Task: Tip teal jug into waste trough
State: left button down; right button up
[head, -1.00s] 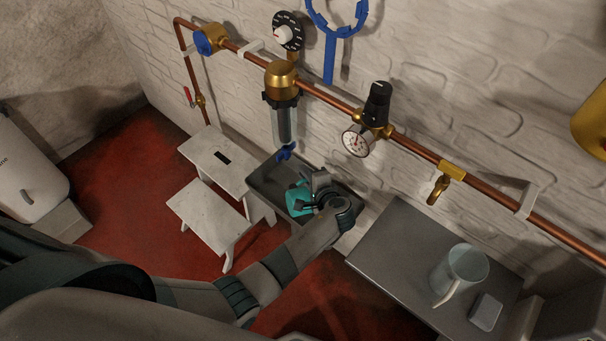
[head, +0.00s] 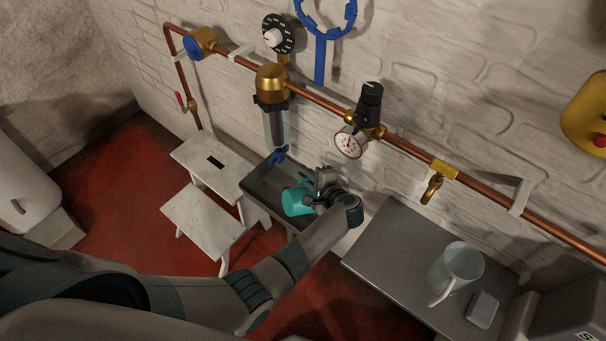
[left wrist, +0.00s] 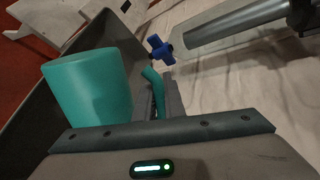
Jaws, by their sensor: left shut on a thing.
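The teal jug (head: 297,201) is in my left gripper (head: 320,192), over the dark grey waste trough (head: 262,186) at the wall. The jug looks tilted in the head view, with its body to the left of the fingers. In the left wrist view the teal jug (left wrist: 88,92) fills the left side, and its handle runs between the fingers (left wrist: 165,95). The trough wall (left wrist: 35,65) shows behind it. The inside of the jug and any liquid are hidden. My right gripper is not in view.
A filter housing with a blue tap (head: 278,155) hangs above the trough; the tap also shows in the left wrist view (left wrist: 160,48). A white step stool (head: 205,215) stands left. A grey bench (head: 385,250) at right holds a pale jug (head: 455,268). A copper pipe (head: 325,98) crosses the wall.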

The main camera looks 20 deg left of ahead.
pick_arm(q)
jog(key=shift+w+d+r, duration=0.1)
jog(key=shift+w+d, duration=0.1)
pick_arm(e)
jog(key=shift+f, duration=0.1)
pick_arm(q)
jog(key=shift+a, duration=0.1)
dwell(2.1)
